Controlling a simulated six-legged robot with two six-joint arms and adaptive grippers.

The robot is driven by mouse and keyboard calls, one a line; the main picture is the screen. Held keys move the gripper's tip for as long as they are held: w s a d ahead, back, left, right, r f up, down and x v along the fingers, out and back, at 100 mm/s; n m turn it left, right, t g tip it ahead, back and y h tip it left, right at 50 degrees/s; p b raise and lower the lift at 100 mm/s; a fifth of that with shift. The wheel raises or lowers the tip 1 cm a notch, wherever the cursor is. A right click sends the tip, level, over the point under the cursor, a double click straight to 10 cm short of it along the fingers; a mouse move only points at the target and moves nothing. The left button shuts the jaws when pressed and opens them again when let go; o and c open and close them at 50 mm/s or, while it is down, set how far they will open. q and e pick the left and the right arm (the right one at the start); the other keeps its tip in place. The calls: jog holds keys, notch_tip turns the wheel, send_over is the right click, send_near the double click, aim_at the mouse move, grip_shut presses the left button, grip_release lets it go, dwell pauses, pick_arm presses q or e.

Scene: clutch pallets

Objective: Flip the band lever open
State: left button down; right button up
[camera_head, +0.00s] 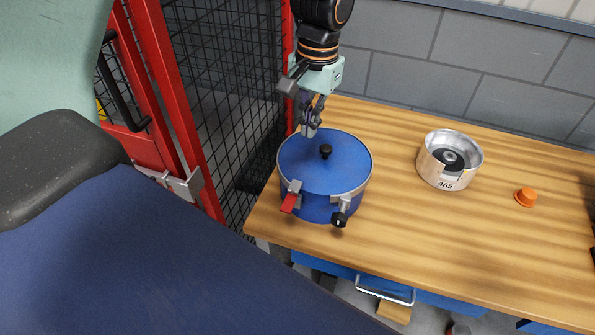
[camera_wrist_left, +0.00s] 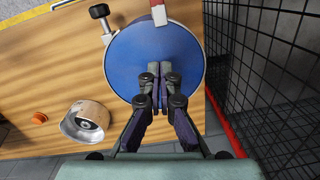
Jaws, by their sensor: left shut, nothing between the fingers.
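A round blue drum (camera_head: 322,209) with a blue lid (camera_head: 342,164) and a black knob (camera_head: 326,151) stands near the table's left end. The band lever with its red handle (camera_head: 289,203) is at the drum's front left, hanging down along the side. It also shows at the top of the left wrist view (camera_wrist_left: 162,22). A clamp with a black knob (camera_head: 340,219) is at the front right. My left gripper (camera_head: 311,129) is shut and empty at the lid's back left, across the lid from the lever. In the left wrist view its fingers (camera_wrist_left: 158,70) cover part of the lid. My right gripper is not in view.
A metal bowl-shaped part marked 465 (camera_head: 437,173) and an orange cap (camera_head: 525,197) are on the wooden table (camera_head: 400,235) to the right. A black mesh fence with red posts (camera_head: 180,110) stands close on the left. The table between drum and bowl is clear.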

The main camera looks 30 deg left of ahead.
aim_at(298, 185)
pick_arm(q)
jog(key=f, duration=0.6)
jog(key=shift+w+f, duration=0.3)
jog(key=shift+w, duration=0.1)
jog(key=f, duration=0.3)
jog(key=shift+s+a, duration=0.2)
jog(key=shift+s, duration=0.15)
jog(key=shift+s+d+f+p, duration=0.2)
jog(key=shift+s+p, duration=0.1)
jog(key=shift+s, duration=0.2)
jog(key=shift+s+d+f+p, duration=0.15)
jog(key=shift+s+p, duration=0.1)
jog(key=shift+s, duration=0.25)
jog(key=shift+s+f, duration=0.25)
jog(key=shift+s, duration=0.3)
jog(key=shift+s+a+f, duration=0.2)
jog(key=shift+s, duration=0.2)
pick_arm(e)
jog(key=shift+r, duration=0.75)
pick_arm(q)
jog(key=shift+d+r, duration=0.15)
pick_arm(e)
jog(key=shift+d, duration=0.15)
